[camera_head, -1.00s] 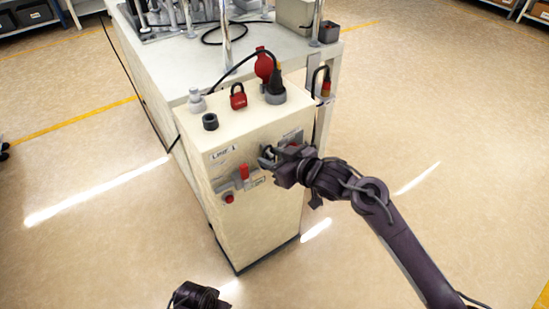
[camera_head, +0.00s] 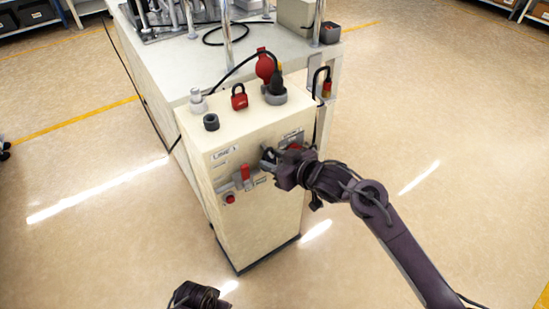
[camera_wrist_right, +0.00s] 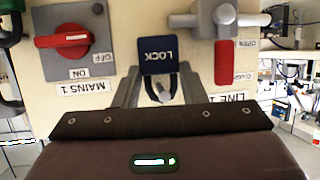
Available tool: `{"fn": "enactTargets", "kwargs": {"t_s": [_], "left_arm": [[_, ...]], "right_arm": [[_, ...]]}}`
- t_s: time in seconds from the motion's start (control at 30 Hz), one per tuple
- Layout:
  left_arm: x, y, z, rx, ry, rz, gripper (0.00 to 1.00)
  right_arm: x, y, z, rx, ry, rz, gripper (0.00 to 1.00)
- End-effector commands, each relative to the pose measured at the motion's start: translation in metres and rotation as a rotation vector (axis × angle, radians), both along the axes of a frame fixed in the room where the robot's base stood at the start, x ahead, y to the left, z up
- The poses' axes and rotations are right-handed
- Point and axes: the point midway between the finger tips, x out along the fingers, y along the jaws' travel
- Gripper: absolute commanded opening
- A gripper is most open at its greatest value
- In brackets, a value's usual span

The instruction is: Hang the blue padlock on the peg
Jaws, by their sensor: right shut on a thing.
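The blue padlock (camera_wrist_right: 158,55), a dark blue body marked LOCK with a shackle, shows upside down in the right wrist view. My right gripper (camera_wrist_right: 158,88) is shut on it, a finger on each side. In the head view my right gripper (camera_head: 269,156) is close to the cabinet front, and the padlock is too small to make out well. A grey rounded end, likely the peg (camera_wrist_right: 164,92), shows inside the shackle's loop. I cannot tell whether the shackle is around it. My left gripper (camera_head: 198,296) is partly in view at the bottom edge, its fingers unclear.
The cream cabinet (camera_head: 262,225) carries a red MAINS 1 switch (camera_wrist_right: 62,41) and a red LINE 1 handle (camera_head: 245,173) beside the padlock. A red padlock (camera_head: 239,97) is on the cabinet top, and another padlock (camera_head: 326,88) hangs at right. Floor around is clear.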

Motion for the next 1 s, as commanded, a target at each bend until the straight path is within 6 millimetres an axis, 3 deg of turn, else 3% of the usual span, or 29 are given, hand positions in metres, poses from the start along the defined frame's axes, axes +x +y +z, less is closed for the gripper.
{"fn": "enactTargets", "kwargs": {"t_s": [0.17,0.2,0.37,0.57,0.67,1.0], "left_arm": [[0.0,0.0,0.0,0.0,0.0,0.0,0.36],[0.0,0.0,0.0,0.0,0.0,0.0,0.36],[0.0,0.0,0.0,0.0,0.0,0.0,0.36],[0.0,0.0,0.0,0.0,0.0,0.0,0.36],[0.0,0.0,0.0,0.0,0.0,0.0,0.36],[-0.0003,0.0004,-0.0027,0.0,0.0,0.001,0.36]], "right_arm": [[0.0,0.0002,0.0001,0.001,-0.001,0.0,0.1],[0.0001,0.0001,0.0001,0.001,-0.001,0.0,0.4],[0.0001,0.0001,0.0002,0.001,-0.001,0.0,0.61],[0.0002,0.0001,0.0001,0.001,-0.001,0.0,0.63],[0.0001,-0.0001,-0.0003,0.0,0.0,0.0,0.74],[0.0002,-0.0001,-0.0002,0.0,0.0,0.0,0.74]]}}
